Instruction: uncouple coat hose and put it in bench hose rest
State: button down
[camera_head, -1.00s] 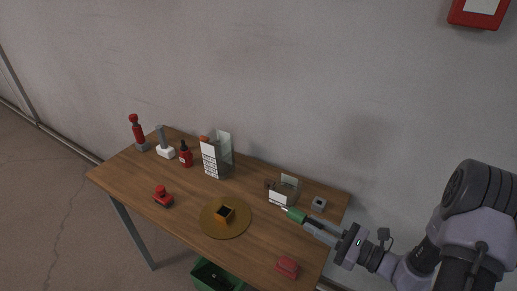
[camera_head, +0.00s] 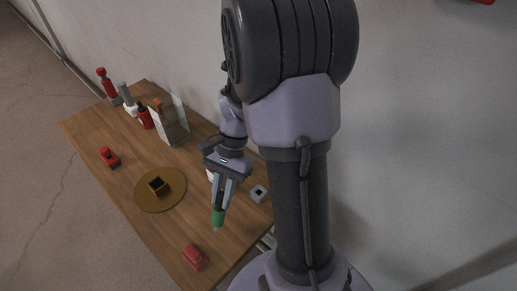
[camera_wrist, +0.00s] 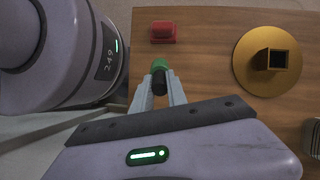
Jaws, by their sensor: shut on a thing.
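My gripper (camera_head: 222,200) points down over the right part of the wooden bench, shut on a green hose end, likely the coat hose (camera_head: 217,217). The hose end hangs with its pale tip down. In the wrist view, its green body and black end (camera_wrist: 159,80) sit between the fingertips (camera_wrist: 160,95). It appears held above the bench top, apart from other things. A small grey block with a dark square hole (camera_head: 259,194) stands at the bench's right back edge; I cannot tell whether it is the bench hose rest.
A gold disc (camera_head: 147,203) with a square hollow block (camera_head: 158,187) lies left of my gripper. A red block (camera_head: 194,257) is near the front right edge. Red and grey items and a clear-panelled stand (camera_head: 174,122) line the back. My arm hides the back right.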

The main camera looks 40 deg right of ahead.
jog(key=d+r+n+t+h, duration=0.1)
jog(key=d+r+n+h, duration=0.2)
jog(key=d, duration=0.9)
notch_tip(320, 180, up, 3)
jog(key=shift+s+d+r+t+h+p, duration=0.15)
jog(key=shift+d+t+h+p, duration=0.25)
jog(key=shift+h, duration=0.7)
notch_tip(320, 180, down, 5)
jog(key=b, duration=0.4)
jog(key=shift+f, duration=0.2)
